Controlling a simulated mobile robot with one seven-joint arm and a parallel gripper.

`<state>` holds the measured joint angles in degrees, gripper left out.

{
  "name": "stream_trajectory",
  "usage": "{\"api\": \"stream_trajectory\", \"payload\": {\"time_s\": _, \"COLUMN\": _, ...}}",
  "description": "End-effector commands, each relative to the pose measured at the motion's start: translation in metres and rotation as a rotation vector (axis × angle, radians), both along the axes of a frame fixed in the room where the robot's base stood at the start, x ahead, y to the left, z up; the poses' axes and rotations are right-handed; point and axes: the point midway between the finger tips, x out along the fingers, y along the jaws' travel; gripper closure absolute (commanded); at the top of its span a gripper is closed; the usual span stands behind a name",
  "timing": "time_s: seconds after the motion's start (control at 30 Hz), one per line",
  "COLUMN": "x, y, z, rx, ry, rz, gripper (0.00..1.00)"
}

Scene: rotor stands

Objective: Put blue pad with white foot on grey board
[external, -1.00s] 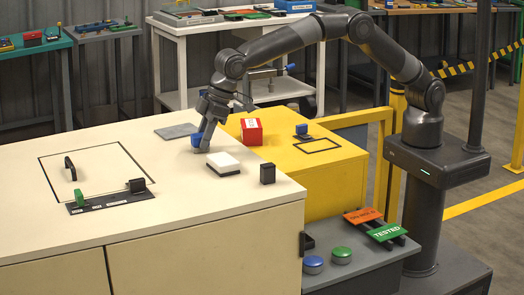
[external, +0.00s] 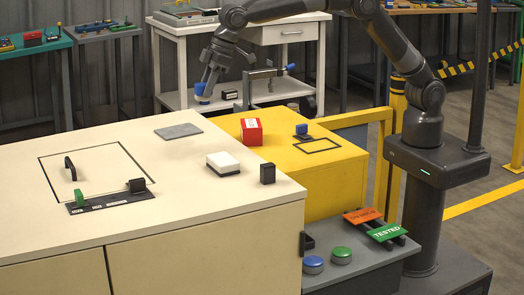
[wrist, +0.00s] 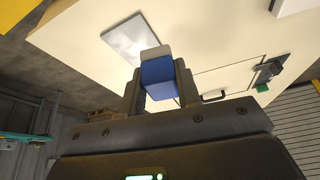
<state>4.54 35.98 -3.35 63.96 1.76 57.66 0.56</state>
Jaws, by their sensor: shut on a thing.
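My gripper (external: 206,82) is shut on a blue pad (external: 203,89) with a white foot (external: 202,99). It holds the pad in the air, above the far edge of the cream bench in the external view. In the wrist view the blue pad (wrist: 159,76) sits between the fingers, with its white foot (wrist: 155,53) at the outer end. The grey board (external: 178,131) lies flat and bare on the cream bench, below and left of the pad in the external view. The grey board (wrist: 130,38) also shows beyond the pad in the wrist view.
A white pad on a dark foot (external: 223,163) and a black block (external: 268,173) stand on the cream bench (external: 180,200). A red box (external: 251,131) and another blue piece (external: 302,130) are on the yellow cabinet. The bench around the board is clear.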

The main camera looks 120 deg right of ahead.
Motion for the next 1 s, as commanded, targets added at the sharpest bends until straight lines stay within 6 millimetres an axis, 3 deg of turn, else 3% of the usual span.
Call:
{"api": "stream_trajectory", "payload": {"time_s": 0.3, "x": -0.028, "y": -0.081, "z": 0.008, "rx": 0.003, "ry": 0.006, "rz": 0.076, "gripper": 0.92}}
{"api": "stream_trajectory", "payload": {"time_s": 0.53, "x": -0.045, "y": -0.118, "z": 0.011, "rx": 0.002, "ry": 0.0, "rz": 0.133, "gripper": 0.92}}
{"api": "stream_trajectory", "payload": {"time_s": 0.67, "x": -0.039, "y": -0.112, "z": 0.003, "rx": 0.002, "ry": 0.001, "rz": 0.146, "gripper": 0.92}}
{"api": "stream_trajectory", "payload": {"time_s": 1.0, "x": 0.009, "y": -0.054, "z": -0.042, "rx": 0.001, "ry": 0.001, "rz": 0.147, "gripper": 0.92}}
